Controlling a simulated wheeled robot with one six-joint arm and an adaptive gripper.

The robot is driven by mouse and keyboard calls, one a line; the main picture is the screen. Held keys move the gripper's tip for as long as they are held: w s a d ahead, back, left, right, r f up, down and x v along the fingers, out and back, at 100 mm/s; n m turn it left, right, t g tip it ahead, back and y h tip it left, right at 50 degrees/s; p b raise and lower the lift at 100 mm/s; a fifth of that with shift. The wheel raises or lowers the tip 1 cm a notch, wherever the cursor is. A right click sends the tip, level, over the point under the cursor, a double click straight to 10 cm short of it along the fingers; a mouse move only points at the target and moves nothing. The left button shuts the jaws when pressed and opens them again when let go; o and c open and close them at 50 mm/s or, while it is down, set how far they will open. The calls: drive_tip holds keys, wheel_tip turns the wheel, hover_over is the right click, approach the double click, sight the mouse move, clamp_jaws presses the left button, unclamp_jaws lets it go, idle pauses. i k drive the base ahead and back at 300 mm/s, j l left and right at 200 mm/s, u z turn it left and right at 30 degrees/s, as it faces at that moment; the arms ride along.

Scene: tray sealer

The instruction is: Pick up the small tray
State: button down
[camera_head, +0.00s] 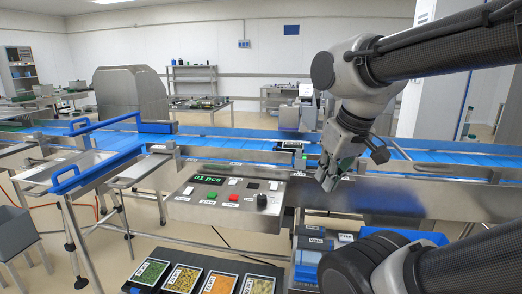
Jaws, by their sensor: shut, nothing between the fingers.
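My gripper (328,182) hangs from the arm at the right of centre, pointing down in front of the steel conveyor side. It is shut and empty. Several small trays lie in a row at the bottom of the view: one with green contents (152,272), one with yellow (182,278), one with orange (218,284) and one with pale pieces (258,286). I cannot tell which one is the task's small tray. My gripper is above and to the right of them, clearly apart.
A control panel (222,210) with a green display and buttons stands left of my gripper. The blue conveyor belt (225,143) runs across behind it. Blue boxes (312,245) stand below my gripper. A blue-handled metal frame (80,172) is at the left, a grey bin (15,233) farther left.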

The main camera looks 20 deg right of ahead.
sight(285, 146)
drive_tip(key=i+j+z, duration=0.15)
drive_tip(key=j, duration=0.2)
drive_tip(key=i+j+z, duration=0.2)
drive_tip(key=j, duration=0.2)
drive_tip(key=j+z, duration=0.15)
drive_tip(key=j, duration=0.25)
drive_tip(key=i+j+z, duration=0.2)
drive_tip(key=j, duration=0.2)
drive_tip(key=k, duration=0.1)
